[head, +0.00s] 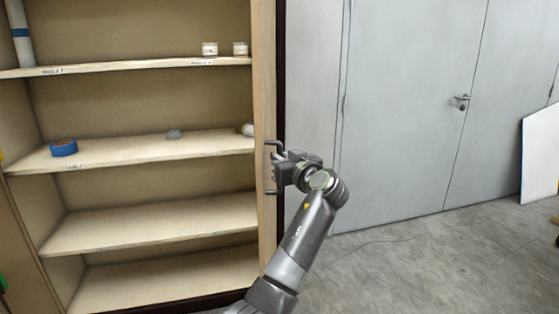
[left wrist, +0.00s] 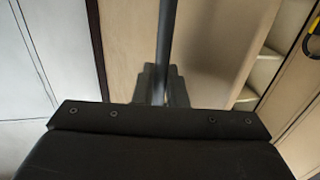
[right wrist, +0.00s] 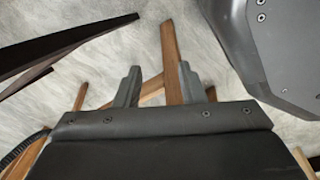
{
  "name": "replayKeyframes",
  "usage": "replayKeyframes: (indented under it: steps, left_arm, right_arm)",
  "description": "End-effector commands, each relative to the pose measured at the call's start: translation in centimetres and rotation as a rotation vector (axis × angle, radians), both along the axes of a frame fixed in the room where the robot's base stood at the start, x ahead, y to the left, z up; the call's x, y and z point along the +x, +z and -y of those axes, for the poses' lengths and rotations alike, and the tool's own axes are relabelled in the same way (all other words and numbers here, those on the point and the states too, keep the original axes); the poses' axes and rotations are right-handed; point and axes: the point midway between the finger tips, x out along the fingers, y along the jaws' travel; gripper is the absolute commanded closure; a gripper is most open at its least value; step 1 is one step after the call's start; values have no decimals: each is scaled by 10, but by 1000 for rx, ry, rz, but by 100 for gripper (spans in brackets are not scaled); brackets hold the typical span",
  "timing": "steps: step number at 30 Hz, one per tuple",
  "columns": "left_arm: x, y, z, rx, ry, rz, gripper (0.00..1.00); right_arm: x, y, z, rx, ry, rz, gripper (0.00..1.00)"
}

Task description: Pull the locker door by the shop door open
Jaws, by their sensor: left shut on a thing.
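The locker door (head: 264,120) is a light wood panel at the right of the shelves, seen nearly edge-on in the head view. The shelves stand exposed beside it, so the door is open. Its dark bar handle (head: 272,143) is on the side toward the shop door. My left gripper (head: 281,170) is shut on the handle. In the left wrist view the handle (left wrist: 167,45) runs upright between the fingers (left wrist: 160,85), in front of the beige door face (left wrist: 130,45). My right gripper (right wrist: 158,88) shows only in the right wrist view, with its fingers apart and nothing visibly held.
The locker shelves (head: 150,232) hold a blue tape roll (head: 63,148) and small jars (head: 209,49). The grey shop door (head: 410,110) is shut at the right. A white board (head: 541,155) leans there. The floor (head: 420,260) is mostly clear. Wooden slats (right wrist: 171,60) lie near my right gripper.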

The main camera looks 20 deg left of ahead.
Motion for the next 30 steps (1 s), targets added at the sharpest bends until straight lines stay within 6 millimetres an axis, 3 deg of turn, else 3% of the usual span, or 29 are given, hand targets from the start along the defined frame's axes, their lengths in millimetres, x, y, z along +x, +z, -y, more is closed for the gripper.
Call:
replayKeyframes:
  steps: [5, 6, 9, 20, 30]
  left_arm:
    - [0, 5, 0, 3, -3, 9, 100]
    - [0, 5, 0, 3, -3, 9, 85]
    - [0, 4, 0, 3, -2, 8, 71]
    - [-3, 1, 3, 1, -2, 4, 71]
    - [-50, -3, 50, -4, -6, 5, 71]
  right_arm:
    - [0, 1, 0, 0, 0, 0, 64]
    - [0, 1, 0, 0, 0, 0, 64]
    - [0, 1, 0, 0, 0, 0, 64]
    - [0, -1, 0, 0, 0, 1, 64]
    - [8, -14, 2, -3, -2, -2, 64]
